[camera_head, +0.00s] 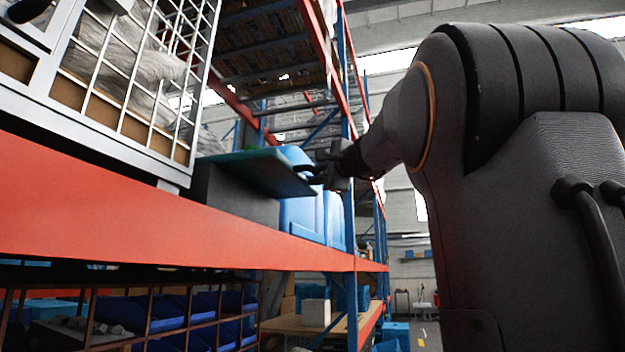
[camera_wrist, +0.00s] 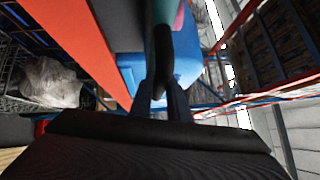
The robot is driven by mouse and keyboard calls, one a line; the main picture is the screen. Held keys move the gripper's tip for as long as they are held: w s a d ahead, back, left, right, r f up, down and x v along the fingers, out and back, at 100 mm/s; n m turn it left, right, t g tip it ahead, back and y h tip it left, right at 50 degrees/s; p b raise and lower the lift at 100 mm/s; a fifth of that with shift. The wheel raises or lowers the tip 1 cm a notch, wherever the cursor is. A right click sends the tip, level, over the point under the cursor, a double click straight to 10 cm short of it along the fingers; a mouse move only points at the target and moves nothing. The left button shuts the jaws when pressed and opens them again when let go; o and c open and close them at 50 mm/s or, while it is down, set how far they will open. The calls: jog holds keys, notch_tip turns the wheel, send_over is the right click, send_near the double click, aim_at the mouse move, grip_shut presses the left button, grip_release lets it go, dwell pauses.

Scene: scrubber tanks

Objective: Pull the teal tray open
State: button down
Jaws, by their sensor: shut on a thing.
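The teal tray (camera_head: 262,168) sticks out toward the right from the top of a dark grey box (camera_head: 238,192) on the orange shelf. My gripper (camera_head: 318,172) is at the tray's outer end, shut on its dark handle. In the wrist view the two fingers of my gripper (camera_wrist: 160,98) close around the dark handle (camera_wrist: 163,55), and a strip of the teal tray (camera_wrist: 150,22) shows just beyond it. The inside of the tray is hidden in the head view by its low angle.
The orange shelf beam (camera_head: 150,215) runs along below the tray. A white wire cage (camera_head: 130,85) stands at the left. Blue containers (camera_head: 303,215) stand behind the tray, near a blue rack post (camera_head: 350,225). Blue bins (camera_head: 180,315) sit below. The aisle at the right looks open.

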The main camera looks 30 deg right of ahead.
jog(key=shift+d, duration=0.1)
jog(key=c, duration=1.7)
grip_release()
jog(key=shift+s, duration=0.15)
jog(key=s+b, duration=0.1)
jog(key=s, duration=0.1)
jog(key=s+b, duration=0.1)
jog(key=s, duration=0.2)
jog(key=s+f+b, duration=0.1)
jog(key=s, duration=0.1)
jog(key=shift+s+a, duration=0.2)
jog(key=shift+s, duration=0.05)
jog(key=shift+f, duration=0.1)
